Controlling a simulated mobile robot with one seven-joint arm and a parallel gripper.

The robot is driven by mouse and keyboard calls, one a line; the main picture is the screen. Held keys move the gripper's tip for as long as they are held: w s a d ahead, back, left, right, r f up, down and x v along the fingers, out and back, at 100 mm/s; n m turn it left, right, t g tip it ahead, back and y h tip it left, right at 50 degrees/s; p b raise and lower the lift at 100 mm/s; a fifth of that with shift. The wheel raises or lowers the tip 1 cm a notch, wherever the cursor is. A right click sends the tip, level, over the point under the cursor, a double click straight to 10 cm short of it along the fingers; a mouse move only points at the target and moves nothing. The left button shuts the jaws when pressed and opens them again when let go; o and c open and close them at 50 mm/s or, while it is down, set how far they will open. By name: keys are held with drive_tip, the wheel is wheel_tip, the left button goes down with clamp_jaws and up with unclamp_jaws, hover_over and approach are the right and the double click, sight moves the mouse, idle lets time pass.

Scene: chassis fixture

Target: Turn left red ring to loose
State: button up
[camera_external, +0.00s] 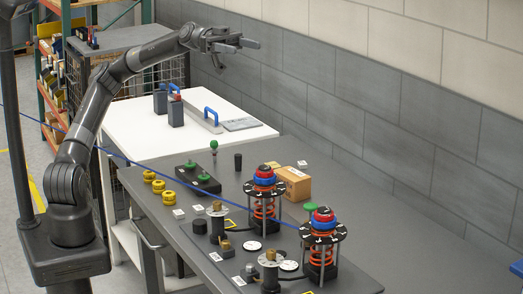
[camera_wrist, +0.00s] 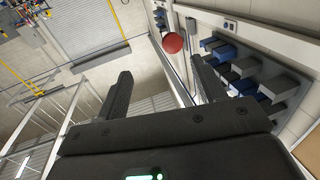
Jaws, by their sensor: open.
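Two spring fixtures stand on the grey table, each with a black marked disc, an orange-red coil and a blue and red top. The left red ring (camera_external: 264,169) sits at the top of the farther fixture, above a blue ring (camera_external: 264,180). The right red ring (camera_external: 323,214) tops the nearer fixture. My gripper (camera_external: 238,50) is open and empty, raised high above and behind the fixtures, far from both rings. In the wrist view, my gripper (camera_wrist: 160,68) points away from the table, and neither fixture shows.
The grey table (camera_external: 225,192) also holds yellow knobs (camera_external: 160,186), a cardboard box (camera_external: 293,183), a black block with green knobs (camera_external: 197,177) and brass-topped posts (camera_external: 217,208). A white table (camera_external: 140,137) adjoins behind. A grey block wall (camera_external: 350,130) runs along the right.

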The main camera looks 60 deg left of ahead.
approach(269, 172)
drive_tip(key=v, duration=0.2)
drive_tip(key=x, duration=1.1)
drive_tip(key=shift+w+f, duration=0.1)
drive_tip(key=shift+w, duration=0.2)
drive_tip(key=c, duration=1)
drive_tip(key=shift+o, duration=0.2)
